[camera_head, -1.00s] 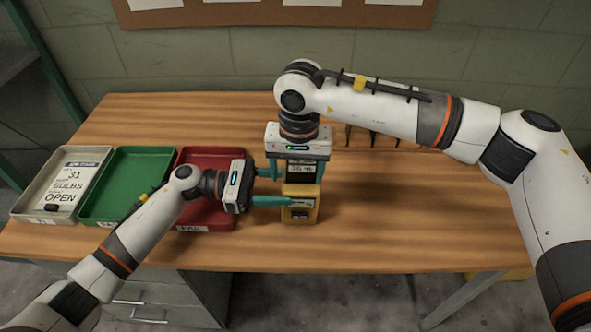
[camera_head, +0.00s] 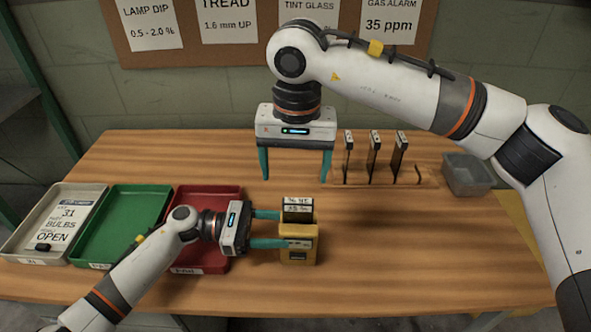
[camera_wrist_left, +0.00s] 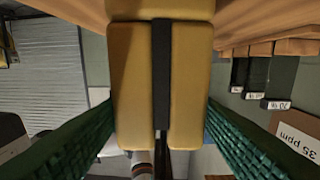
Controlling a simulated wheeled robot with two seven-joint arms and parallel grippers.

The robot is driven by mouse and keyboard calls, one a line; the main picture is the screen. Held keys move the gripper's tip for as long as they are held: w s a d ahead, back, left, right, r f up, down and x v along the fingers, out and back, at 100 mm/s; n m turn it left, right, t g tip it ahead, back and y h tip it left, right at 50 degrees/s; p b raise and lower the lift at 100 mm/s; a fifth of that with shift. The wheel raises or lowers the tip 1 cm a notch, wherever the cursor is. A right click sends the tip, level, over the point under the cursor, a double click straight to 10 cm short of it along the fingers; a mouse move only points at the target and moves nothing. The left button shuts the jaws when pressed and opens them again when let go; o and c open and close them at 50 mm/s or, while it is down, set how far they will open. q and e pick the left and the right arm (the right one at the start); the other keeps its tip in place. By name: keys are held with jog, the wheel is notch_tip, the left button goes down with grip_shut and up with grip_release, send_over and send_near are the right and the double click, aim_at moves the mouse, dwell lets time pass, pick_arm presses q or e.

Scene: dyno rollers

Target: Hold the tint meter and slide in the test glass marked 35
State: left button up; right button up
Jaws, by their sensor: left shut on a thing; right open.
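The yellow tint meter (camera_head: 298,250) stands upright at the table's front middle. My left gripper (camera_head: 282,229) is shut on it from the left. In the left wrist view the meter (camera_wrist_left: 128,85) fills the middle between the green fingers, with a dark strip down its centre. A dark test glass (camera_head: 298,215) stands upright in the meter's top; its white label seems to read 35. How deep it sits is hard to tell. My right gripper (camera_head: 296,178) is open and empty behind the meter, fingers pointing down, apart from the glass.
Several dark glasses (camera_head: 374,155) stand in a wooden rack (camera_head: 425,178) behind right, near a grey bin (camera_head: 467,172). A red tray (camera_head: 190,258), a green tray (camera_head: 112,250) and a light tray (camera_head: 25,245) line the left. The right front table is clear.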

pick_arm(q)
jog(key=shift+r, duration=0.1)
jog(key=o, duration=0.9)
jog(key=shift+a, duration=0.1)
